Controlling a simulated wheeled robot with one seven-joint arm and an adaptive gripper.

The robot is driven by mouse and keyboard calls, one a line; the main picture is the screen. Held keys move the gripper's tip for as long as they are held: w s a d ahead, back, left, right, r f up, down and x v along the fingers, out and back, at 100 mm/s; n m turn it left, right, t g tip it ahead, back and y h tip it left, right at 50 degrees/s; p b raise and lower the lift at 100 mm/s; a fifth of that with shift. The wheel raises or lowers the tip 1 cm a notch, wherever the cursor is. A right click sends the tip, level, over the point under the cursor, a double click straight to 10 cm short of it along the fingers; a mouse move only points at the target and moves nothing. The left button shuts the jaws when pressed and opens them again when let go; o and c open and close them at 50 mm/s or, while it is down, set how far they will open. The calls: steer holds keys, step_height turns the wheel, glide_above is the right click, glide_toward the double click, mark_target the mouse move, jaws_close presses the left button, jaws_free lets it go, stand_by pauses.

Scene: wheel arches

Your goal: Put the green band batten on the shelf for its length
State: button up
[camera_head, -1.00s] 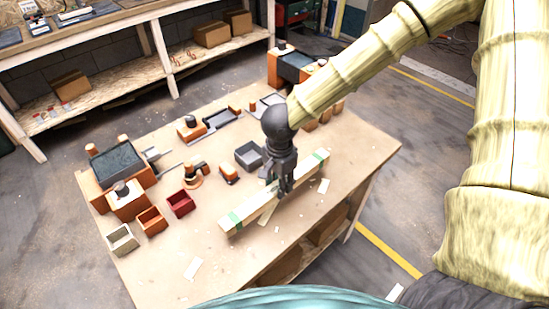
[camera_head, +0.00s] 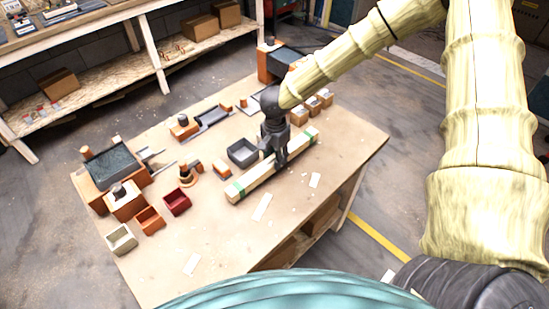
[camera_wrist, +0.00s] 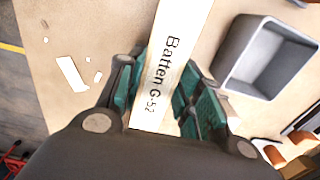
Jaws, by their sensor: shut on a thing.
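A pale wooden batten (camera_head: 262,178) with a green band near each end lies slantwise over the worktable top (camera_head: 225,245), near the grey open bin. In the wrist view the batten (camera_wrist: 165,65) carries the print "Batten G-52" and runs between my fingers. My gripper (camera_head: 279,163) points down and is shut on the batten around its middle; in the wrist view its teal finger pads (camera_wrist: 158,100) flank it. Whether the batten touches the tabletop is hard to tell. Under the table is a lower shelf (camera_head: 318,227), mostly hidden.
The grey bin (camera_head: 242,153) stands close behind the batten; it also shows in the wrist view (camera_wrist: 265,58). Red, orange and cream bins and fixtures crowd the table's left and back. White strips (camera_head: 262,207) lie in front. A long bench with a lower shelf (camera_head: 110,85) stands behind.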

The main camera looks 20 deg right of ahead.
steer(key=shift+f, duration=0.8)
steer(key=o, duration=1.2)
steer(key=shift+f, duration=0.1)
steer(key=shift+o, duration=0.2)
